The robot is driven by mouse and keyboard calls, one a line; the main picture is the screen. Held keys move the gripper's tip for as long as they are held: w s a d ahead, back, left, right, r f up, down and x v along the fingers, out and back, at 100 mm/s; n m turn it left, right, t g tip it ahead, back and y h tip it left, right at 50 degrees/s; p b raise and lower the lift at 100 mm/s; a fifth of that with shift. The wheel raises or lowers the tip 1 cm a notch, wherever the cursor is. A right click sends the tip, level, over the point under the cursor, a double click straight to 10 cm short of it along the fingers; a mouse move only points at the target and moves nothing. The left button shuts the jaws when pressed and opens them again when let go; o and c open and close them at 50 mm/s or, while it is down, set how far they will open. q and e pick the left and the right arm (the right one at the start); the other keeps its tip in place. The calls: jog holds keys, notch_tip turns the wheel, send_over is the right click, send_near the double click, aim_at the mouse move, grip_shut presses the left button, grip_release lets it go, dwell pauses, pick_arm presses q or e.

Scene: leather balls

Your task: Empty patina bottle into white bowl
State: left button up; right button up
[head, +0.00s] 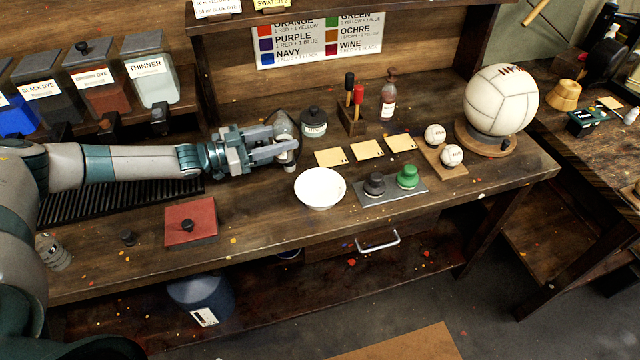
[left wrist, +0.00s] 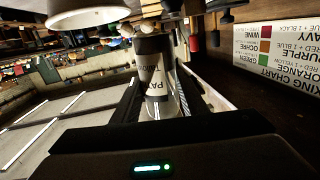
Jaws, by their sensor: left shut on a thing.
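My left gripper (head: 272,147) is shut on the patina bottle (head: 286,128), held over the workbench, left of and behind the white bowl (head: 320,200). In the left wrist view the bottle (left wrist: 155,70) sits between the fingers, its label showing the letters "PAT" and a dark part beyond it. I cannot tell the exact tilt of the bottle or its contents. The white bowl stands upright on the bench near the front edge and looks empty. It also shows upside down at the top of the left wrist view (left wrist: 88,18). My right gripper is out of view.
A dark-lidded jar (head: 314,124) stands just behind the bottle. Right of the bowl are a grey tray (head: 408,190) with two stampers, pale cards (head: 366,150) and a wooden board with two balls. A red square (head: 200,212) lies left. The bench front between them is clear.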

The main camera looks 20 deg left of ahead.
pick_arm(q)
jog(key=shift+d+f+m+g+y+p, duration=0.2)
jog(key=shift+m+g+y+p, duration=0.1)
jog(key=shift+m+p, duration=0.25)
jog(key=shift+r+p, duration=0.15)
jog(key=shift+p, duration=0.15)
jog(key=shift+s+d+m+y+p, duration=0.1)
jog(key=shift+d+m+y+p, duration=0.1)
jog(key=shift+m+y+p, duration=0.45)
jog(key=shift+d+m+g+y+p, duration=0.2)
jog(key=shift+m+g+y+p, duration=0.1)
jog(key=shift+m+p, duration=0.2)
jog(key=shift+s+d+f+m+y+p, duration=0.2)
jog(key=shift+d+f+m+y+p, duration=0.15)
jog(key=shift+m+y, duration=0.25)
jog(key=shift+a+f+m+y, duration=0.1)
jog(key=shift+f+m+y, duration=0.05)
jog(key=shift+m+y, duration=0.3)
jog(key=shift+a+f+m, duration=0.1)
jog(key=shift+f+m, duration=0.15)
jog(key=shift+f, duration=0.3)
jog(key=shift+w+a+f+m+y, duration=0.2)
jog(key=shift+f+m+y, duration=0.2)
jog(key=shift+f+y, duration=0.2)
jog(key=shift+a+f+y, duration=0.1)
jog(key=shift+y, duration=0.2)
